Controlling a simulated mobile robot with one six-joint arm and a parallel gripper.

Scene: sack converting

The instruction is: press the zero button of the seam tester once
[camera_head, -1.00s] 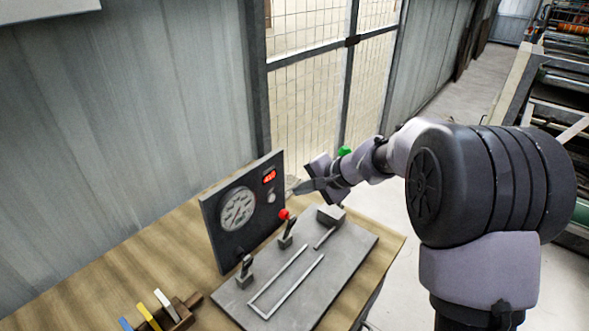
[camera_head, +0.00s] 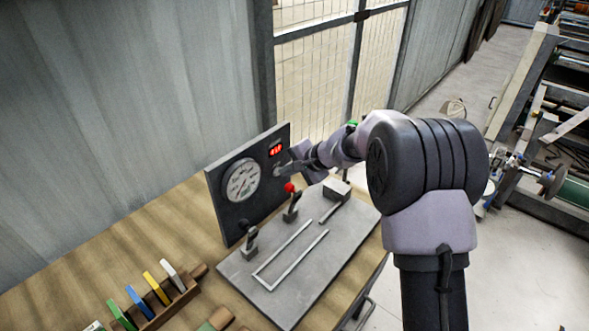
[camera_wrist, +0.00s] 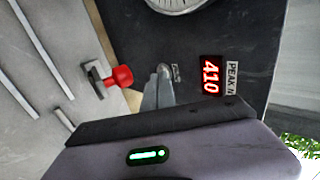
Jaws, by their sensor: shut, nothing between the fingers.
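The seam tester has an upright dark panel (camera_head: 222,188) with a round dial (camera_head: 242,180) and a red lit display (camera_head: 275,150). In the wrist view the fingers (camera_wrist: 159,88) cover part of the button. I cannot tell whether they touch it.
A red-knobbed lever (camera_head: 290,188) stands close to my gripper; the knob also shows in the wrist view (camera_wrist: 122,77). A second lever (camera_head: 249,240) and a grey block (camera_head: 337,190) are on the base plate (camera_head: 310,265). A wooden rack (camera_head: 178,303) holds several coloured pieces at the front left.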

